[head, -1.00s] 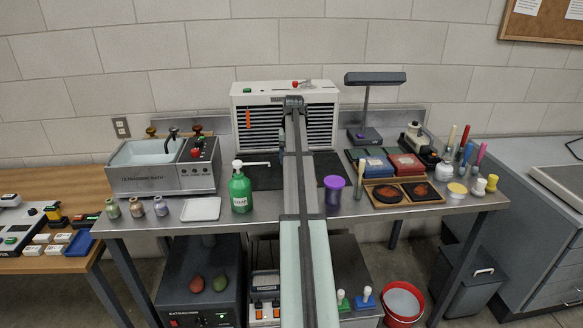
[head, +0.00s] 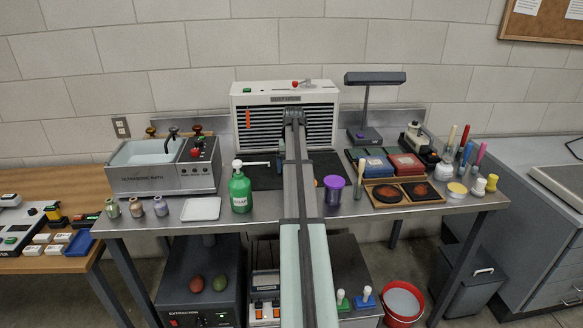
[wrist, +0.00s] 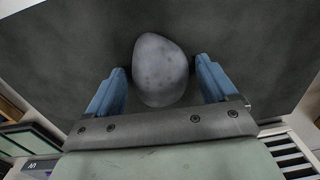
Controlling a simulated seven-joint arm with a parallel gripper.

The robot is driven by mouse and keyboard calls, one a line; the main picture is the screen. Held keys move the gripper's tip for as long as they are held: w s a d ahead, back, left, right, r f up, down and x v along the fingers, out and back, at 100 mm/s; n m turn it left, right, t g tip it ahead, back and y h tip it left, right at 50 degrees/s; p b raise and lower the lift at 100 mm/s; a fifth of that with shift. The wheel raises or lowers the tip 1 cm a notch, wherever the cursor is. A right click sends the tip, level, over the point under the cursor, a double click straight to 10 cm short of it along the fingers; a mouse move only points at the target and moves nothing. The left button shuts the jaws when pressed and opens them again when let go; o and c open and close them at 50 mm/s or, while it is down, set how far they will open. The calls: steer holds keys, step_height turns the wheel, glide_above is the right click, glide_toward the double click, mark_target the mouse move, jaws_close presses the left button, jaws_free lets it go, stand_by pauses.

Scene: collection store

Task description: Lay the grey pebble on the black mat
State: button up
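The grey pebble (wrist: 162,70) is smooth, speckled and rounded, and shows in the wrist view against the dark surface of the black mat (wrist: 240,35). My gripper (wrist: 163,68) has one blue finger on each side of the pebble, with a narrow gap on both sides, so it looks open. I cannot tell for sure whether the pebble touches the mat. In the head view the black mat (head: 266,178) lies on the steel bench in front of the white louvred unit. My arm hides its middle there, along with the pebble and my gripper.
A green pump bottle (head: 240,192) stands left of the mat, and a purple-topped jar (head: 333,188) at its right front. A white tray (head: 201,209) lies further left. The white louvred unit (head: 262,110) stands behind the mat. A wooden tray (head: 427,201) with dark pieces is at right.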

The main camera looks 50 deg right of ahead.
steer(key=shift+o, duration=0.3)
steer(key=shift+r, duration=0.1)
step_height(320, 180, up, 12)
steer(key=shift+d, duration=0.15)
stand_by(0.3)
